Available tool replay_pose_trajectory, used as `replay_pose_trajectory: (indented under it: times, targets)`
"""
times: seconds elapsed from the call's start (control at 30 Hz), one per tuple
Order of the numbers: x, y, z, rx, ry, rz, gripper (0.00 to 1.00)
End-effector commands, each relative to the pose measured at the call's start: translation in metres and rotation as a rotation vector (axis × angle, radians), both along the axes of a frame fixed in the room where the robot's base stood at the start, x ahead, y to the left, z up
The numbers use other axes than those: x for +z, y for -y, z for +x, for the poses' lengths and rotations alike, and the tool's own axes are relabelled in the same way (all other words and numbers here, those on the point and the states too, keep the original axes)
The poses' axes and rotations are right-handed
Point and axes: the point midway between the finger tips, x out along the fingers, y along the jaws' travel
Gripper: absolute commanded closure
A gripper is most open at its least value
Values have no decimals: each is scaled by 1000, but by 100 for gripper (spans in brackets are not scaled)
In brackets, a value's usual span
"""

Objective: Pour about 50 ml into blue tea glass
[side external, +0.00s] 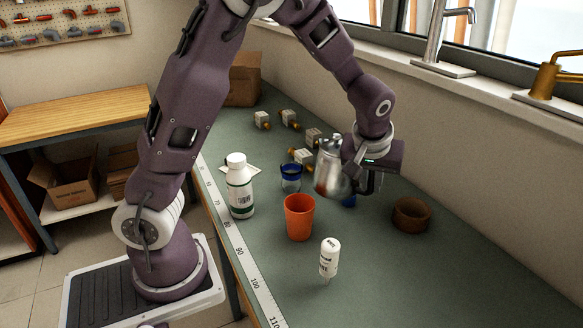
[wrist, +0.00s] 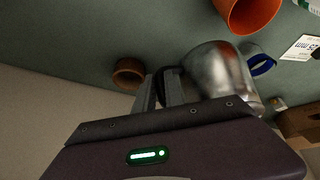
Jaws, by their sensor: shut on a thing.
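The blue tea glass (side external: 291,178) is a small clear glass with blue in it, standing on the green bench left of the pot. In the wrist view a blue rim (wrist: 262,66) shows beside the pot, probably the same glass. A silver metal pot (side external: 330,170) is held up by its handle in my gripper (side external: 363,181). The pot looks close to upright, and its spout cannot be made out clearly. In the wrist view the fingers (wrist: 168,90) are closed at the handle of the pot (wrist: 214,72). The liquid is not visible.
An orange cup (side external: 299,218) stands in front of the glass. A white bottle (side external: 240,188) is left, a small white bottle (side external: 329,259) in front, a brown ring (side external: 411,215) right. Several small boxed fittings (side external: 289,118) lie behind.

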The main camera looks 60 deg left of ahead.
Motion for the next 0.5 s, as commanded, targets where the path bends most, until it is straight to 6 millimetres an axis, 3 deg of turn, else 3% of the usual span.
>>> replay_pose_trajectory:
  times: [0.5]
  targets:
    - [24, -14, -4, 14, 50, -154, 100]
